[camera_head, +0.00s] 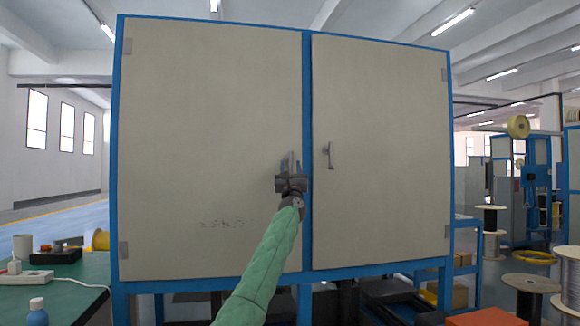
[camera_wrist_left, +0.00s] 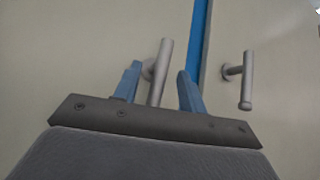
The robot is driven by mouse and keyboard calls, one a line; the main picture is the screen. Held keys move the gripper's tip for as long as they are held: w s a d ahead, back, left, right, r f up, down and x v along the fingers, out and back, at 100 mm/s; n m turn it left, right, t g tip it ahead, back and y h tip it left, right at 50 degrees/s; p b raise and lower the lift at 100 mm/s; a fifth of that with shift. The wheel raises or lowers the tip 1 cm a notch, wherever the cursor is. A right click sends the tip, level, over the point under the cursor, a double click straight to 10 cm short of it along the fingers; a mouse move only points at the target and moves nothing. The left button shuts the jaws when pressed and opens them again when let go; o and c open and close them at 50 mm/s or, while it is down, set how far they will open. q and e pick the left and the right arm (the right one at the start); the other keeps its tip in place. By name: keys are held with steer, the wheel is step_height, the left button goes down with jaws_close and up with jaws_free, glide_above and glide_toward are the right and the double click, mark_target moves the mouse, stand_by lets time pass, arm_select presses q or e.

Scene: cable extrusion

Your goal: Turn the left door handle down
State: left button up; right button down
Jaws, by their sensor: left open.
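The left door (camera_head: 205,110) is a closed beige panel in a blue frame. Its grey bar handle (camera_head: 291,160) is near the door's right edge and stands about upright. In the left wrist view the handle (camera_wrist_left: 161,72) shows between the two blue fingers of my left gripper (camera_wrist_left: 155,82), which are open on either side of it. I cannot tell whether a finger touches it. In the head view my left gripper (camera_head: 290,172) is at the lower part of the handle. My right gripper is not in view.
The right door (camera_head: 380,150) is closed, with its own upright handle (camera_head: 330,155) just across the blue centre post (camera_head: 307,130). A green table (camera_head: 65,280) with small items stands at the lower left. Cable spools (camera_head: 530,288) stand at the right.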

arm_select(q)
steer(key=v, duration=0.6)
steer(key=shift+p, duration=0.4)
steer(key=shift+a, duration=0.1)
